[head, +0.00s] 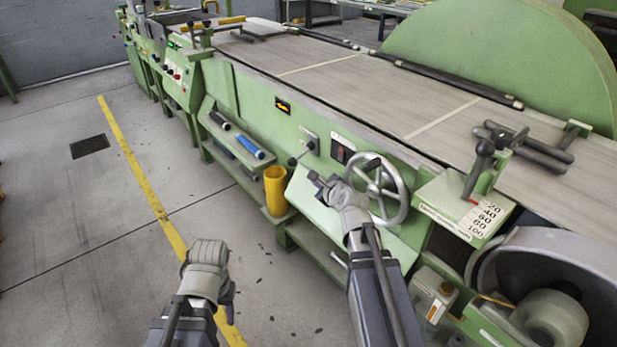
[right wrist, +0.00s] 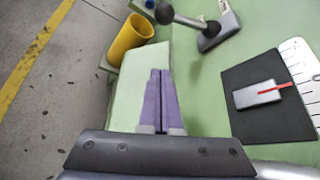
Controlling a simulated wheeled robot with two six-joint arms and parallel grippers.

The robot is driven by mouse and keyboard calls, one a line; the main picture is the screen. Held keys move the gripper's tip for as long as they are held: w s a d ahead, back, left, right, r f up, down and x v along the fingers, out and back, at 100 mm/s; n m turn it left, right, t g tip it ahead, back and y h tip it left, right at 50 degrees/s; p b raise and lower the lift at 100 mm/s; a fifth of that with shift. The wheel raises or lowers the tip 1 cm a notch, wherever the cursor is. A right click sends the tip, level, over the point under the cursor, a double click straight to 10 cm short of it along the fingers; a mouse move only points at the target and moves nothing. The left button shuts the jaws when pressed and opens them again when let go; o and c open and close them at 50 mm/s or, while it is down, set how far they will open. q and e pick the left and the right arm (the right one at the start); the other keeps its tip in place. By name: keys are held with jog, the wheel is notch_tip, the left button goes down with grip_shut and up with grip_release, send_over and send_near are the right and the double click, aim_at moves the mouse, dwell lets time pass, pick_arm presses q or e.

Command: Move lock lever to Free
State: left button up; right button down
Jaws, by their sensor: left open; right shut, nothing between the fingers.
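The lock lever appears to be the short lever with a black ball knob (head: 293,161) on the machine's green front, left of the handwheel. Its stem rises to the right to a grey mounting plate (head: 312,143). In the right wrist view the black knob (right wrist: 164,13) and grey plate (right wrist: 222,32) are at the top. Its lettering is not readable. My right gripper (head: 318,180) is just below and right of the knob, apart from it. Its purple fingers (right wrist: 160,90) are shut and empty. My left gripper (head: 228,293) is open, low over the floor, away from the lever.
A handwheel (head: 380,190) stands close to the right of my right gripper. A yellow cylinder (head: 276,190) stands below left of the lever. A black panel with a red pointer (right wrist: 270,95) is right of the fingers.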

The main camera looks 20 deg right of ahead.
aim_at(301, 155)
jog(key=b+x, duration=0.4)
jog(key=x, duration=0.6)
jog(key=shift+s+a+r+p, duration=0.2)
jog(key=shift+a+r+p, duration=0.4)
jog(key=shift+r+p, duration=0.4)
jog(key=shift+s+a+r+p, duration=0.25)
jog(key=shift+a+r+p, duration=0.35)
jog(key=shift+r+p, duration=0.3)
jog(key=shift+f, duration=0.1)
jog(key=shift+a+r+p, duration=0.15)
jog(key=shift+r+p, duration=0.15)
jog(key=shift+p, duration=0.2)
